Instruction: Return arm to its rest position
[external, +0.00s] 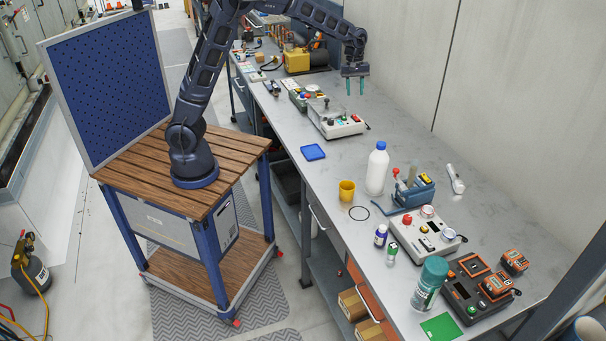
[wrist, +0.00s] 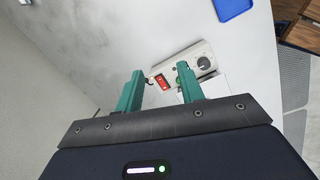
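My gripper (external: 355,86) is above the far part of the grey workbench (external: 388,131) in the external view, with its green fingers pointing down. The fingers are apart with nothing between them. In the wrist view my gripper (wrist: 160,92) also shows open and empty, above a light grey device with a red switch (wrist: 162,82). My arm rises from its base on the wooden-topped cart and reaches over to the bench. The fingers are clear of the bench top.
A blue tray (external: 313,152), a white bottle (external: 377,169) and a yellow cup (external: 347,190) stand nearer. A blue pegboard (external: 106,84) rises beside my base. Bare bench lies right of the control box.

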